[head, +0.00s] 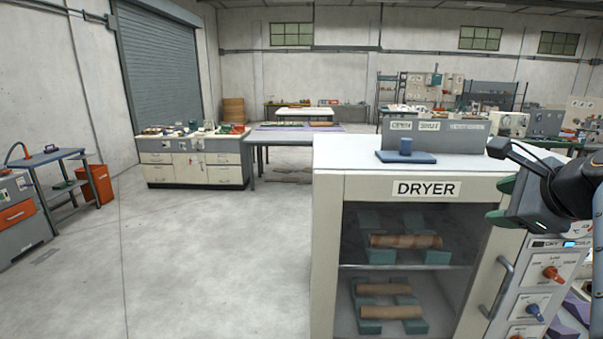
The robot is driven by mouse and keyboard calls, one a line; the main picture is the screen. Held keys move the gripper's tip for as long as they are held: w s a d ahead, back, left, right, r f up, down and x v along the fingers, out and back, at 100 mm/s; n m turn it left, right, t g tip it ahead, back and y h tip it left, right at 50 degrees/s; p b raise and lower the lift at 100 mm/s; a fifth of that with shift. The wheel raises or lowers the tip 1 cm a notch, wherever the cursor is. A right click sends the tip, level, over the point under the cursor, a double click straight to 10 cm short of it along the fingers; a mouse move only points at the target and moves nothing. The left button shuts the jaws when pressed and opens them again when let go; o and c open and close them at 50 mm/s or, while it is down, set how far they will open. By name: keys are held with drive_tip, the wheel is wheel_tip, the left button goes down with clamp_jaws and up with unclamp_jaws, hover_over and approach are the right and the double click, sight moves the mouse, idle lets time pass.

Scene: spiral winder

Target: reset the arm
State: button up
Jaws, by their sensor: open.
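My gripper (499,183) is at the right of the head view, with my dark arm coming in from the right edge. Its two fingers are spread apart, pointing left, with nothing between them. It is in front of the upper right part of the white dryer cabinet (328,250) and overlaps its edge and the control panel (543,278) in the picture. I cannot tell how far it is from them.
Brown tubes (405,241) lie on green supports behind the dryer's window. A blue block with a peg (405,150) stands on the dryer top. The grey floor (215,250) at left is clear. A workbench (195,160) and an orange bin (96,184) stand farther back.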

drive_tip(key=s+a+f+n+g, duration=0.3)
drive_tip(key=a+f+n, duration=0.6)
drive_tip(key=f+n, duration=0.3)
drive_tip(key=s+a+f+n+g, duration=0.3)
drive_tip(key=s+a+f+n, duration=0.2)
drive_tip(key=a+f+n, duration=0.4)
wheel_tip(320, 180, down, 5)
drive_tip(key=n, duration=0.2)
drive_tip(key=shift+f+n+h, duration=0.15)
drive_tip(key=shift+n+h, duration=0.25)
drive_tip(key=shift+d, duration=0.15)
